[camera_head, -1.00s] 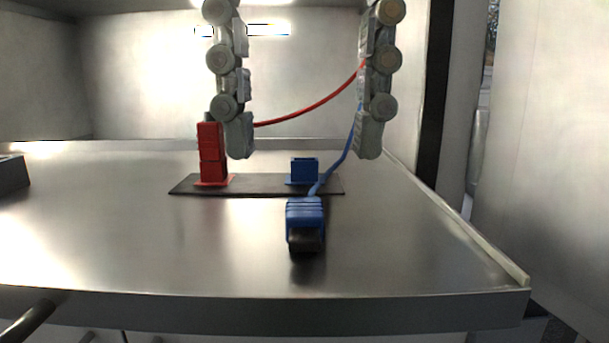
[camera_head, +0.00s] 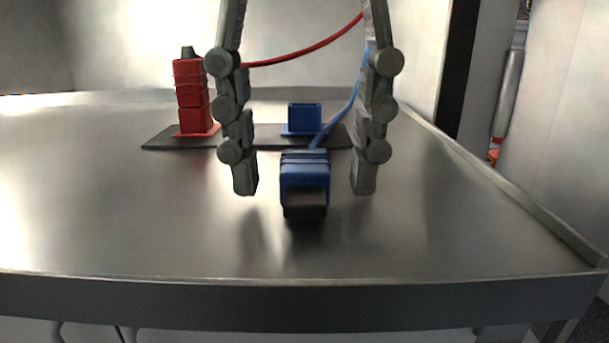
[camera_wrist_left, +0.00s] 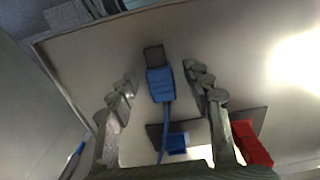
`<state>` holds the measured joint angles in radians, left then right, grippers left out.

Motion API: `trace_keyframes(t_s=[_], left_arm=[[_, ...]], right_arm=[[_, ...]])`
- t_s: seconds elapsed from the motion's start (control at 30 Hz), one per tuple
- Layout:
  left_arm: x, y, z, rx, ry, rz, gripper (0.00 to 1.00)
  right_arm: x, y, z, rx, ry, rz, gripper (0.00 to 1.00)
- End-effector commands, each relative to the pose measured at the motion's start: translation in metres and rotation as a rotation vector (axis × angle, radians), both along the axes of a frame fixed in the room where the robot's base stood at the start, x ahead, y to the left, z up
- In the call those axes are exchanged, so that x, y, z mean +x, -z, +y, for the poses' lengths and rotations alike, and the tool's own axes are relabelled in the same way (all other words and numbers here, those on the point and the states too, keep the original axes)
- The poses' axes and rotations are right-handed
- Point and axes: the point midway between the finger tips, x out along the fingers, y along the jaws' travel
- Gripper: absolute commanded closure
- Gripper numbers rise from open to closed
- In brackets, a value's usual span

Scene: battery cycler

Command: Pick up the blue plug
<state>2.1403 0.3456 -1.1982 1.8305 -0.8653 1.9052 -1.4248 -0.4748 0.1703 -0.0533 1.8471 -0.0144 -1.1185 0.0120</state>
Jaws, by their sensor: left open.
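The blue plug (camera_head: 305,180) with a dark front end lies on the metal table, its blue cable (camera_head: 340,118) running back from it. My left gripper (camera_head: 305,190) is open, with one finger on each side of the plug and gaps between them in the head view. In the left wrist view the plug (camera_wrist_left: 160,84) sits between the open fingers (camera_wrist_left: 160,80), near their tips. Whether the fingertips are at the plug's height is hard to tell. My right gripper is not in view.
Behind the plug, a dark base plate (camera_head: 265,137) holds a blue socket (camera_head: 304,118) and a red connector stack (camera_head: 191,97). A red cable (camera_head: 305,50) arcs behind the fingers. The table (camera_head: 110,220) is clear at left and front; a raised edge runs along its right.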

Motion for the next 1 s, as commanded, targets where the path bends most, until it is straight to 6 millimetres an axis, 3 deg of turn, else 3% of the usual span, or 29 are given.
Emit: trace_keyframes(t_s=[0.27,0.63,1.0], left_arm=[[0.0002,0.0029,0.0,0.0,0.0,0.0,0.53],[0.0001,0.0026,-0.0001,0.0,0.0,0.0,0.98],[0.0,-0.0037,-0.0007,-0.002,0.0,0.0,1.0]], right_arm=[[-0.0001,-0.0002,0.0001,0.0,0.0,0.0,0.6],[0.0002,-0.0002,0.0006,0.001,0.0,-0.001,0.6],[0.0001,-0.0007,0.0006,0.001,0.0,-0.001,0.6]])
